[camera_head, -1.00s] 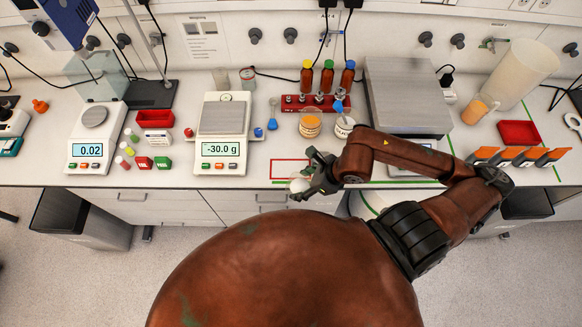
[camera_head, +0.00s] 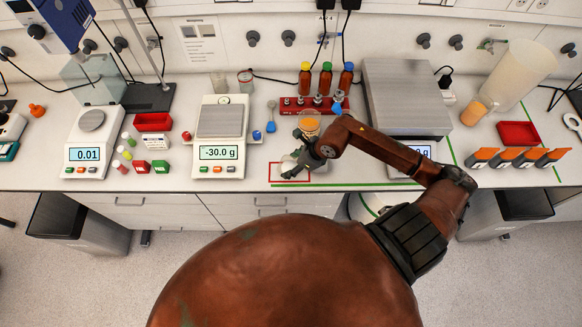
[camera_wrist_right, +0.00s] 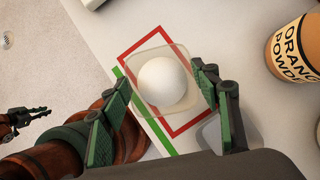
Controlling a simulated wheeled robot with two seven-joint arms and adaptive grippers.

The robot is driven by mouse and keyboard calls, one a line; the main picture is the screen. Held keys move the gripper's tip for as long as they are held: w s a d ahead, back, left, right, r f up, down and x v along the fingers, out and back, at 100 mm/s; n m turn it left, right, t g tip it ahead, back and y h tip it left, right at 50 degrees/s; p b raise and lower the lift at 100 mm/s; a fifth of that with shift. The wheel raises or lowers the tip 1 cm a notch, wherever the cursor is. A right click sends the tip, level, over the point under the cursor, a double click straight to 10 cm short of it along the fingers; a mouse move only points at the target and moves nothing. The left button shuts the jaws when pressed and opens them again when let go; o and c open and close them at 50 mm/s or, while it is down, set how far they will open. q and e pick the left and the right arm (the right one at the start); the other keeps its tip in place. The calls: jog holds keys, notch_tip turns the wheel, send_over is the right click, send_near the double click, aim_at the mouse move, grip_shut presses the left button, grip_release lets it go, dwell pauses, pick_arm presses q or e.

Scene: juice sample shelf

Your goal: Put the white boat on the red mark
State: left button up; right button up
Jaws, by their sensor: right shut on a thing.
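The white boat (camera_wrist_right: 164,82) is a small translucent square dish with a rounded white heap in it. My right gripper (camera_wrist_right: 162,88) is shut on it, with a finger at either side. In the head view the boat (camera_head: 289,164) shows partly, beside the right gripper (camera_head: 305,158). The red mark (camera_wrist_right: 192,126) is a rectangular outline on the white bench, and the boat is over it, covering part of its left line. The mark also shows in the head view (camera_head: 290,181). I cannot tell whether the boat touches the bench. The left gripper is not in the head view; dark fingers (camera_wrist_right: 22,114) in the wrist view may be it.
A jar of orange powder (camera_wrist_right: 296,50) stands right of the mark. A green line (camera_wrist_right: 160,135) runs along its front side. A balance reading -30.0 g (camera_head: 218,153) stands to the left, and a bottle rack (camera_head: 313,105) behind. A large balance (camera_head: 405,95) is to the right.

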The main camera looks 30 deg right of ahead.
aim_at(292, 168)
notch_tip(292, 168, down, 3)
jog(key=shift+w+d+f+p, duration=0.1)
jog(key=shift+w+p, duration=0.05)
jog(key=shift+p, duration=0.4)
jog(key=shift+f, duration=0.15)
jog(key=o, duration=1.1)
jog(key=b+v, duration=0.1)
jog(key=v, duration=1.1)
